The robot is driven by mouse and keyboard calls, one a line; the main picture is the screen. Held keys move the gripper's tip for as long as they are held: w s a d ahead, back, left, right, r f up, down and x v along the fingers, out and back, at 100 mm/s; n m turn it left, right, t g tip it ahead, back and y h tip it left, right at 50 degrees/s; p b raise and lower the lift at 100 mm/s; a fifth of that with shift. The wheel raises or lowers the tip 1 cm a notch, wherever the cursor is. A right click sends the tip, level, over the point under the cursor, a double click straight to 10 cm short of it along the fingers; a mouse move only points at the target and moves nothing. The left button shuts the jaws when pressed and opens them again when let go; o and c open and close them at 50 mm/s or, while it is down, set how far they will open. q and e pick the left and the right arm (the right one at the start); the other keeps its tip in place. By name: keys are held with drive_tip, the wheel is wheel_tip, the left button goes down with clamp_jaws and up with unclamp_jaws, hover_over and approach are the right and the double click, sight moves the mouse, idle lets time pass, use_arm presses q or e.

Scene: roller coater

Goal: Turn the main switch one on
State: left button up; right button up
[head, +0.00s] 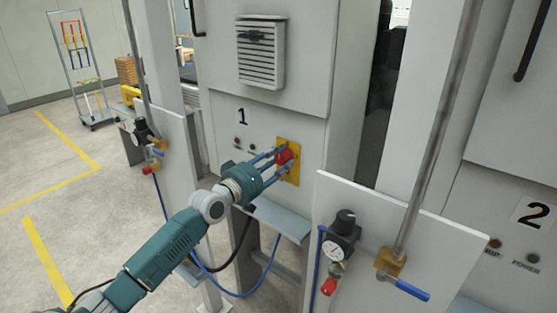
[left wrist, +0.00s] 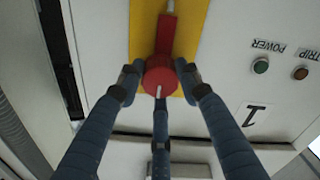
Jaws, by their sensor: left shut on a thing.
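The main switch is a red rotary knob (head: 284,153) on a yellow plate (head: 293,177), on the grey cabinet marked 1. My left gripper (head: 275,162) reaches it from the front left, with its blue fingers around the knob. In the left wrist view, the red knob (left wrist: 159,73) sits between the fingertips of my left gripper (left wrist: 159,82), which is shut on it. The red handle part runs toward the top of that picture, and a white mark shows on the knob's face. The yellow plate (left wrist: 145,30) lies behind. My right gripper is not in view.
Small POWER (left wrist: 261,66) and TRIP (left wrist: 300,72) lamps sit beside the switch. A vent box (head: 262,52) is above. A panel with a regulator (head: 344,225) and blue-handled valve (head: 405,288) stands front right. Cabinet 2 (head: 500,210) is at right. A rack (head: 80,60) stands back left.

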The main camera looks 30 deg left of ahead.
use_arm(q)
drive_tip(key=shift+r+m, duration=0.15)
drive_tip(key=shift+m, duration=0.35)
drive_tip(key=shift+m+b, duration=0.5)
drive_tip(key=shift+m, duration=0.5)
drive_tip(key=m, duration=0.4)
drive_tip(key=shift+r+m+b, duration=0.15)
drive_tip(key=shift+m+b, duration=0.15)
drive_tip(key=m, duration=1)
drive_tip(key=shift+m, duration=0.3)
